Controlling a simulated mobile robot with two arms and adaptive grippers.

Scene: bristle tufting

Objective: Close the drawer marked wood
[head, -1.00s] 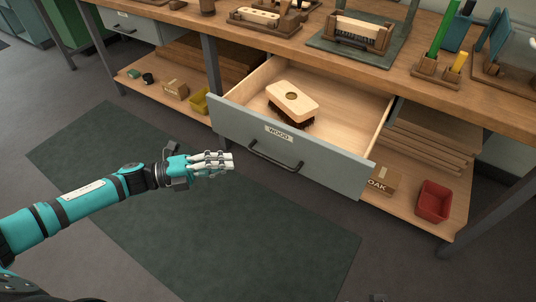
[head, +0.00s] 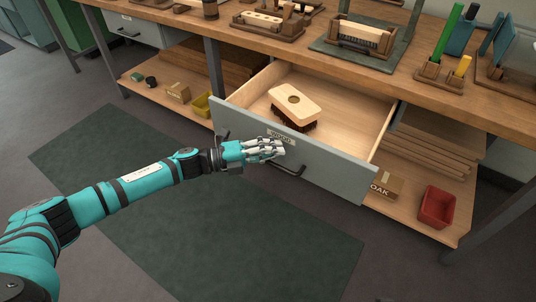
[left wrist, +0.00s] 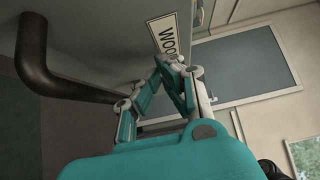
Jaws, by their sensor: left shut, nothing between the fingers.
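The drawer marked wood (head: 335,176) stands pulled out under the workbench, with a grey front, a white label and a dark bar handle (head: 289,170). A wooden block brush (head: 294,103) with dark bristles lies inside it. My left gripper (head: 280,148) is shut and empty at the drawer front, covering part of the handle and the label's lower edge. In the left wrist view its fingers (left wrist: 170,65) are close under the label (left wrist: 166,36), with the handle (left wrist: 50,80) to the left. I cannot tell whether they touch the front. My right gripper is not in view.
The bench top (head: 400,75) holds brush blocks, stands and tools. The lower shelf carries an oak box (head: 385,185) and a red bin (head: 437,206) right of the drawer, and a yellow bin (head: 202,104) to its left. A dark floor mat (head: 230,235) lies in front, clear of objects.

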